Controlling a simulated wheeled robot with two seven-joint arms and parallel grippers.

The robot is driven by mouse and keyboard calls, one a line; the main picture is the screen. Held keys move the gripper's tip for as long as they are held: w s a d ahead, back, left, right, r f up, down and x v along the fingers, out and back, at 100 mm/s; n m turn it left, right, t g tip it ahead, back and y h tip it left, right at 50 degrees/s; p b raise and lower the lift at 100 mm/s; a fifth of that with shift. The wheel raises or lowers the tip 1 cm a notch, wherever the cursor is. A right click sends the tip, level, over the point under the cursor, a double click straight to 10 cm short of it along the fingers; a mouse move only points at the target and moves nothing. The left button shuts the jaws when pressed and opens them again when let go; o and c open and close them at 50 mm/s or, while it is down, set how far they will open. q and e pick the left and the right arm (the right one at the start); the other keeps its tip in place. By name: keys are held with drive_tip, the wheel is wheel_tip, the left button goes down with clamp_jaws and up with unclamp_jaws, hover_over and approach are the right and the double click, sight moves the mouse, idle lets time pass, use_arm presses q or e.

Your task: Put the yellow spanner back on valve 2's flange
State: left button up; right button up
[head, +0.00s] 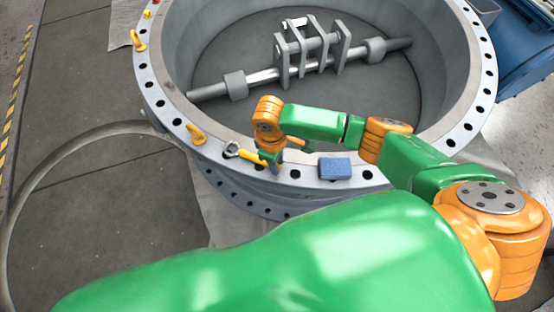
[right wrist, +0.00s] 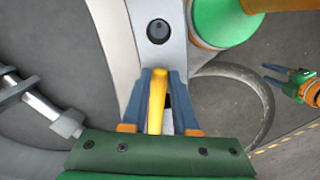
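The yellow spanner (head: 250,156) is at the near rim of the large grey valve, its grey jaw end to the left, over the flange (head: 211,149). No number shows on the valve. My right gripper (head: 271,160) is at the handle end of the spanner. In the right wrist view, the yellow handle (right wrist: 157,100) lies between the blue fingers (right wrist: 159,78), which look closed on it near their tips. I cannot tell whether the spanner touches the flange. My left gripper (right wrist: 276,74) shows small at the right of that view, empty, its fingers slightly apart.
A blue block (head: 335,168) sits on the flange right of the gripper. Orange fittings (head: 195,133) stand on the rim. Bolt holes line the flange. The valve's shaft and brackets (head: 310,50) lie inside the ring. A blue bin (head: 530,55) stands at the right.

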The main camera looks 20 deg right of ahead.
drive_tip(key=o, duration=0.4)
drive_tip(key=r, duration=0.3)
drive_tip(key=r+p, duration=0.1)
drive_tip(key=r, duration=0.3)
drive_tip(key=shift+w+a, duration=0.15)
drive_tip(key=shift+a, duration=0.05)
